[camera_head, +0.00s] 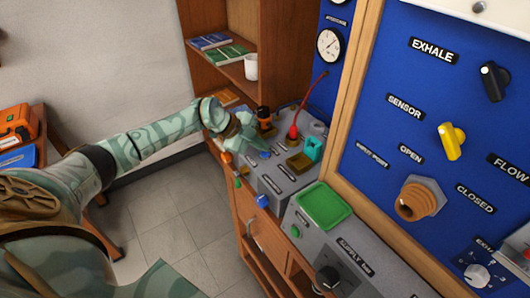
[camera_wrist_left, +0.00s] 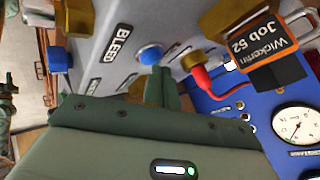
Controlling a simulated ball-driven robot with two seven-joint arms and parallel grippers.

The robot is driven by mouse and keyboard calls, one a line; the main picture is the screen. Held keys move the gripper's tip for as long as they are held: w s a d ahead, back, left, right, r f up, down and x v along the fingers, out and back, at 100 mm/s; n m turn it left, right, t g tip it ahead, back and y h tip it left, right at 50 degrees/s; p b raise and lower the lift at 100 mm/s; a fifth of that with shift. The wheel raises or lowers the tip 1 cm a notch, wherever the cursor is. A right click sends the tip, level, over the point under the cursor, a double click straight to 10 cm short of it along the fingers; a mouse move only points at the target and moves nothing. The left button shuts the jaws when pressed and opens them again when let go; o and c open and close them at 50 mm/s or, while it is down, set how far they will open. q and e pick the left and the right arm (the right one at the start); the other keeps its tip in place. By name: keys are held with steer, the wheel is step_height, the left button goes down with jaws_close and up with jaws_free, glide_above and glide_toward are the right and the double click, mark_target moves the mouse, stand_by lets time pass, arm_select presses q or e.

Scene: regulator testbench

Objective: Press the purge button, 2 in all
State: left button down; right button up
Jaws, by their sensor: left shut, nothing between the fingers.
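No label reading purge is legible in either view. A round blue button (camera_wrist_left: 150,54) sits on the grey bench panel, near a label reading BLEED (camera_wrist_left: 117,43). In the head view a blue button (camera_head: 265,154) shows on the panel top beside my left gripper (camera_head: 258,147). My left gripper is shut and empty; in the wrist view its fingertips (camera_wrist_left: 161,72) are just beside and below the blue button. I cannot tell whether they touch it. My right gripper is in neither view.
A green tray (camera_head: 322,206) lies nearer. A blue board (camera_head: 440,120) with valves rises at right. The floor (camera_head: 170,240) at left is clear.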

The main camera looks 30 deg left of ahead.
mark_target(261, 153)
arm_select(q)
steer(key=shift+f, duration=0.5)
stand_by(0.6)
steer(key=shift+r+p, duration=0.95)
step_height(261, 153, up, 5)
steer(key=p, duration=0.5)
stand_by(2.2)
